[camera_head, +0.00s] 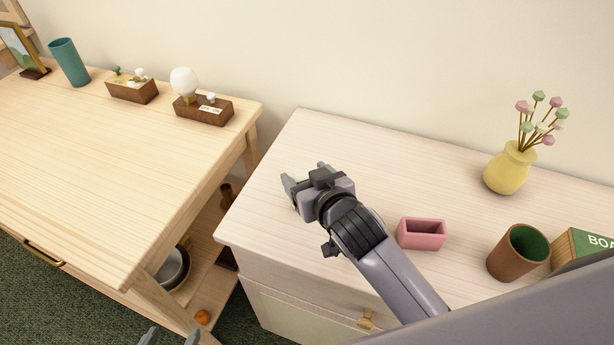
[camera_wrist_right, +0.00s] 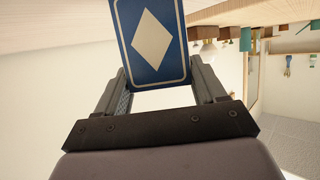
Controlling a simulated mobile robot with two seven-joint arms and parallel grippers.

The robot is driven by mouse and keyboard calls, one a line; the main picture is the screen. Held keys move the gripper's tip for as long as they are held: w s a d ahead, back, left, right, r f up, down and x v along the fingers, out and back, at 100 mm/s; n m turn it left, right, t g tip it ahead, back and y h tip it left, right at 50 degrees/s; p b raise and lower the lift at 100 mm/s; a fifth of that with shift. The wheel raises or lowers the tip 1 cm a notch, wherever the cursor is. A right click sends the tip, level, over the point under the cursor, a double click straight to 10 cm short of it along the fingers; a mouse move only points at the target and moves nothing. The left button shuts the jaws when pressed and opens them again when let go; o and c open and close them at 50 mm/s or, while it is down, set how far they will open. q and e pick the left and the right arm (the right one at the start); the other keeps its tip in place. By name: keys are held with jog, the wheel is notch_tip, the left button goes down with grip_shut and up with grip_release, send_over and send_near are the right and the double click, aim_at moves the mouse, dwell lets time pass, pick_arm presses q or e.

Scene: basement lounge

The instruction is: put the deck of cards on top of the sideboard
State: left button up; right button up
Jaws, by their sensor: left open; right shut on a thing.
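The deck of cards (camera_wrist_right: 152,42), blue with a white diamond and pale border, is between the fingers of my right gripper (camera_wrist_right: 160,92) in the right wrist view. In the head view my right gripper (camera_head: 305,178) is over the left part of the pale sideboard top (camera_head: 390,150); the deck cannot be made out there. I cannot tell whether the deck touches the top. Only the fingertips of my left gripper (camera_head: 170,338) show at the bottom edge of the head view, apart and empty, low beside the wooden table.
On the sideboard stand a pink holder (camera_head: 422,234), a brown cup (camera_head: 516,253), a yellow vase (camera_head: 510,168) and a green box (camera_head: 580,247). The wooden table (camera_head: 110,180) is at left, with a gap between. The sideboard's back left is clear.

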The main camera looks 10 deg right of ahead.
jog(key=shift+f, duration=0.15)
jog(key=o, duration=1.1)
jog(key=shift+c, duration=0.2)
